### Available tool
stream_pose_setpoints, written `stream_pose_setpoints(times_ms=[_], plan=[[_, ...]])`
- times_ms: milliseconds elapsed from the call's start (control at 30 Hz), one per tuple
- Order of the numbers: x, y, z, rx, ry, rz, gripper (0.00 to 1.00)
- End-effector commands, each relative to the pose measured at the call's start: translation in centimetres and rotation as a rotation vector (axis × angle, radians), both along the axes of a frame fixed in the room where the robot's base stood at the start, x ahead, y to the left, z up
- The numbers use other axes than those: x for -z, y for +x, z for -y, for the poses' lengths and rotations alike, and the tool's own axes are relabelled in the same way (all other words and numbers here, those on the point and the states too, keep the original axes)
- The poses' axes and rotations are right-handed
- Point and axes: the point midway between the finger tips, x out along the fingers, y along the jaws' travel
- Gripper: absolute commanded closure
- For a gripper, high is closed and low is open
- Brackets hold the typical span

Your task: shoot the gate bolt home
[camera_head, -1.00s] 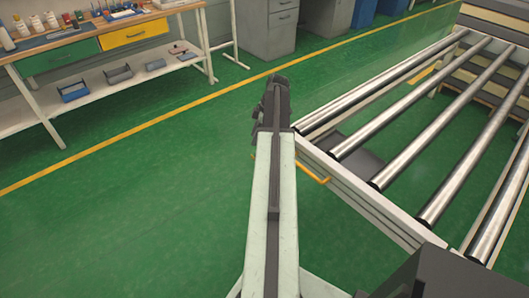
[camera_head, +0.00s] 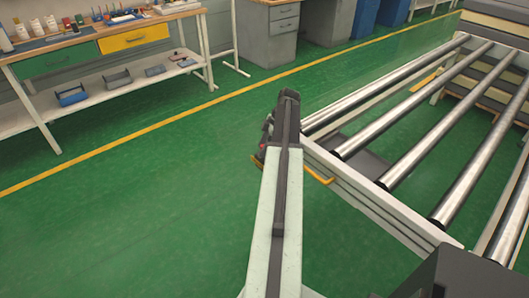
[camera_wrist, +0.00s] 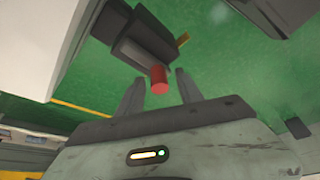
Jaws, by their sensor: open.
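In the wrist view my gripper (camera_wrist: 159,76) is open, with one dark finger on each side of a red cylindrical knob (camera_wrist: 159,80). The knob sits between the fingertips, with a gap on each side. It stands out from a dark grey block (camera_wrist: 142,38), which looks like the bolt's housing; how far the bolt is shot cannot be told. In the head view a small red spot (camera_head: 262,146) shows beside the end of my arm, near the conveyor's corner. My fingers are mostly hidden there.
A roller conveyor (camera_head: 352,193) stands on the right, with an orange bar (camera_head: 319,176) at its near end. A workbench (camera_head: 60,49) with drawers and tools is at the back left. The green floor (camera_head: 140,215) left of my arm is clear.

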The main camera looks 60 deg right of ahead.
Motion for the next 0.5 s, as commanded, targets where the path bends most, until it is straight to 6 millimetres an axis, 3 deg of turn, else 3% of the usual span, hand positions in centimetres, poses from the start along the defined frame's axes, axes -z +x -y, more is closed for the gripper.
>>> stream_pose_setpoints(times_ms=[167,333,500], plan=[[-0.14,-0.01,0.01,0.001,0.000,0.000,0.57],[-0.13,-0.04,0.02,0.001,0.000,0.000,1.00],[-0.13,-0.08,0.02,0.001,0.001,-0.001,1.00]])
